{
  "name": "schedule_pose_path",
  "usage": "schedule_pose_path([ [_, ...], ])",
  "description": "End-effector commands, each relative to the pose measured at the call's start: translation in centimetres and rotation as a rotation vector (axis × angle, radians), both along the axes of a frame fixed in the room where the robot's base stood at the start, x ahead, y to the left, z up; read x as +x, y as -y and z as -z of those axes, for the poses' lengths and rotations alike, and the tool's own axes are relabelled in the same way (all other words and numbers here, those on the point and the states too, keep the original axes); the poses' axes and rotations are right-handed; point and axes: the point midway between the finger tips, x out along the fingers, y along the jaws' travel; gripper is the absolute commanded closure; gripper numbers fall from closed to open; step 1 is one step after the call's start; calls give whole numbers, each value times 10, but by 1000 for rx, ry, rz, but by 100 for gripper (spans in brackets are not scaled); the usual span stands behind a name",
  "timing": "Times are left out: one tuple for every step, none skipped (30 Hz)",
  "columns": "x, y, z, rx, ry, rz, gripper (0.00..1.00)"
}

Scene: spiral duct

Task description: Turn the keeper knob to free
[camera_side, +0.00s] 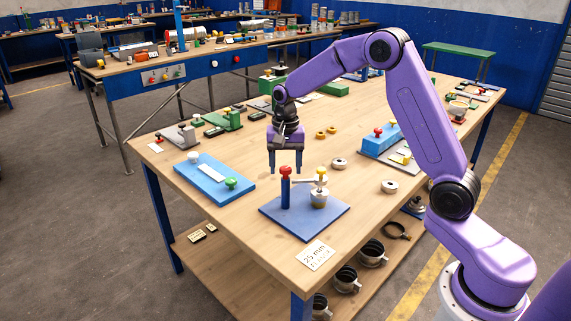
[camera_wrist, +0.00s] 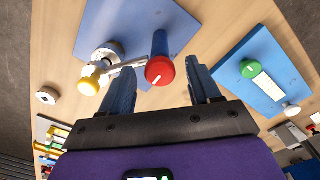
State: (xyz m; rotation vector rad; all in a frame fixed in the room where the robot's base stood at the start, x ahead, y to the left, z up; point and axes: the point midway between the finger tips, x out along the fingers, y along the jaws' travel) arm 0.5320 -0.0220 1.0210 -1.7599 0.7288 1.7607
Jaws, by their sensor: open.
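A red knob (camera_side: 285,171) tops an upright blue post (camera_side: 285,191) on a blue base plate (camera_side: 327,222). In the wrist view the red knob (camera_wrist: 160,70) carries a short white mark. A pale arm (camera_side: 307,182) runs from near the post to a yellow knob (camera_side: 321,172) above a small metal cup (camera_side: 319,198). The yellow knob also shows in the wrist view (camera_wrist: 89,87). No label tells which is the keeper knob. My gripper (camera_side: 286,171) points down, open and empty. Its fingers (camera_wrist: 160,80) appear on either side of the red knob; contact cannot be told.
A blue plate with a green knob (camera_side: 231,183) and a white knob (camera_side: 193,157) lies left. Pale rings (camera_side: 339,164) (camera_side: 389,187) lie right. A "25 mm" card (camera_side: 315,255) lies at the front edge. Bare wood surrounds the base plate.

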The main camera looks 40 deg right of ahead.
Motion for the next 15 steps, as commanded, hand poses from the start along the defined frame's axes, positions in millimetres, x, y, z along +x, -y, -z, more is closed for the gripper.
schedule_pose_path([
  [0,0,0,0,0,0,38],
  [0,0,0,0,0,0,38],
  [0,0,0,0,0,0,38],
  [0,0,0,0,0,0,38],
  [0,0,0,0,0,0,38],
  [0,0,0,0,0,0,48],
  [0,0,0,0,0,0,57],
  [0,0,0,0,0,0,67],
  [0,0,0,0,0,0,80],
  [0,0,0,0,0,0,90],
  [0,0,0,0,0,0,94],
  [0,0,0,0,0,0,94],
  [0,0,0,0,0,0,94],
  [0,0,0,0,0,-1,94],
  [0,0,0,0,0,-2,94],
])
